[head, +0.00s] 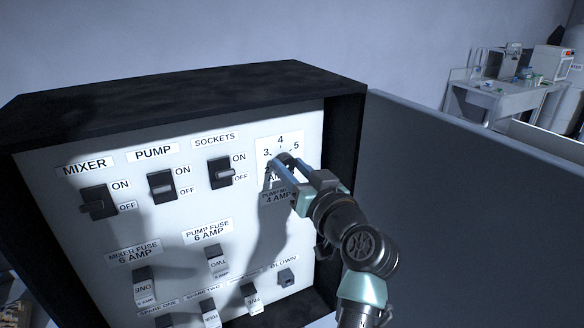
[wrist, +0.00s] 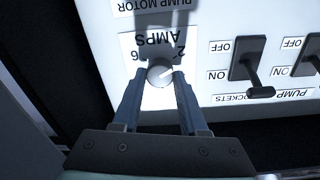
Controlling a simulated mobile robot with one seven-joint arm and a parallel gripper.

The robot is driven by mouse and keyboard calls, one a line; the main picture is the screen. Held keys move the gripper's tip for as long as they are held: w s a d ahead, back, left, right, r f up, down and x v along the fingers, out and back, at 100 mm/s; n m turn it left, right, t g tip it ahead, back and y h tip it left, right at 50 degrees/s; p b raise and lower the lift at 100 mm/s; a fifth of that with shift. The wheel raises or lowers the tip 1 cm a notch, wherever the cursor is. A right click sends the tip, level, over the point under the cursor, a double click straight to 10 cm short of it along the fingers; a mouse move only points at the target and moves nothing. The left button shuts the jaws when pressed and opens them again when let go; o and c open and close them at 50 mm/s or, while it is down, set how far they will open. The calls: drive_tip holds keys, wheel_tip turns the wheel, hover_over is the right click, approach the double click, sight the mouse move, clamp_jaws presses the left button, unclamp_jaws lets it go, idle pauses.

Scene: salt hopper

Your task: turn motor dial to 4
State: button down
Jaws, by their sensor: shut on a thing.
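The motor dial (wrist: 160,73) is a small round grey knob on a white label, which shows 3, 4 and 5 in the head view and AMPS, 2 and 6 upside down in the wrist view. A pale line on the knob seems to point right and slightly up in the wrist view, towards the side of the 2; the exact setting is unclear. My gripper (wrist: 157,80) is shut on the dial, one finger on each side. In the head view my gripper (head: 284,163) covers most of the knob. The PUMP MOTOR 4 AMP label (head: 272,197) is partly hidden.
The white panel (head: 90,225) sits in a black cabinet (head: 180,95). Switches for the mixer (head: 98,203), pump (head: 162,186) and sockets (head: 220,173) are left of the dial, with several fuses below. A grey panel (head: 470,200) stands on the right.

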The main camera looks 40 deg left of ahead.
drive_tip(key=m+p, duration=0.1)
drive_tip(key=m, duration=0.5)
drive_tip(key=shift+r, duration=0.1)
drive_tip(key=m+p, duration=0.2)
drive_tip(key=m, duration=0.3)
drive_tip(key=shift+w, duration=0.1)
drive_tip(key=m+p, duration=0.4)
drive_tip(key=m, duration=0.2)
drive_tip(key=shift+m+g, duration=0.3)
drive_tip(key=m+p, duration=0.3)
drive_tip(key=m, duration=0.2)
drive_tip(key=shift+f, duration=0.2)
drive_tip(key=shift+m, duration=0.3)
drive_tip(key=shift+c, duration=2.2)
unclamp_jaws()
